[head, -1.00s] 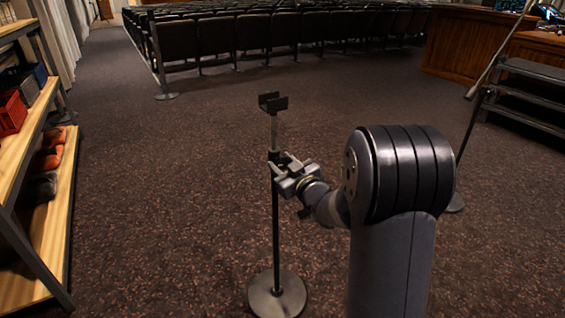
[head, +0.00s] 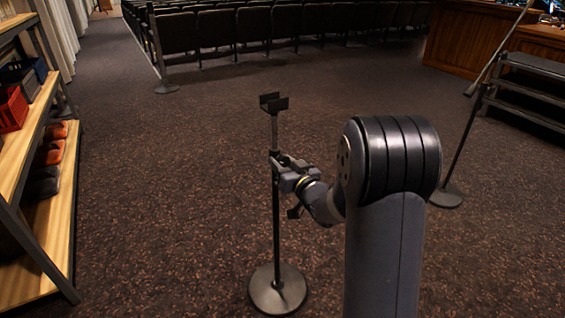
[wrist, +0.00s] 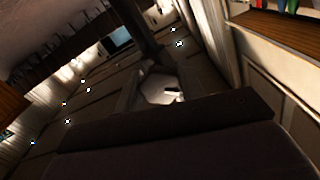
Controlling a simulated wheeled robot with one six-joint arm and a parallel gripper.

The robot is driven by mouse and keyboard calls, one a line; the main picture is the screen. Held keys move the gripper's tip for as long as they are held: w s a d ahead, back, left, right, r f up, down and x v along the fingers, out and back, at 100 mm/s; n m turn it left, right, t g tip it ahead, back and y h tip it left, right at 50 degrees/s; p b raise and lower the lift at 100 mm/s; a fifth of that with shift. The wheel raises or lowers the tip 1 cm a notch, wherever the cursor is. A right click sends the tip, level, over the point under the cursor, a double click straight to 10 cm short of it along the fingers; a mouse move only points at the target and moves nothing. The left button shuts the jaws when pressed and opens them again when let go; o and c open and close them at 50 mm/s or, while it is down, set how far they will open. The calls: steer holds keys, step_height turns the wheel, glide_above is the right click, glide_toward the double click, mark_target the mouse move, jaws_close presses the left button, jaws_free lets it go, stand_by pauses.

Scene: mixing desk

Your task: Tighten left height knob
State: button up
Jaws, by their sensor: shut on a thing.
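A slim dark stand (head: 276,225) rises from a round base (head: 277,290) and carries a U-shaped cradle (head: 273,103) on top. It stands upright. My gripper (head: 281,166) is at the collar about two thirds of the way up the pole, on its right side, shut on the height knob there. The knob is hidden behind the jaws in the head view. In the wrist view a small pale, many-sided piece (wrist: 160,88), probably the knob, shows beyond the dark gripper edge, beside the dark pole (wrist: 138,30). How tight it is cannot be seen.
A wooden shelf unit (head: 62,200) with a red crate (head: 13,112) stands at the left. A microphone stand (head: 447,196) and dark steps (head: 535,90) are at the right. Seat rows (head: 240,28) fill the back. Carpet around the stand is clear.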

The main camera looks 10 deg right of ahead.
steer(key=o, duration=1)
steer(key=p+v, duration=0.1)
steer(key=v, duration=0.9)
steer(key=shift+s+d+p, duration=0.15)
steer(key=shift+s+p, duration=0.2)
steer(key=shift+s, duration=0.05)
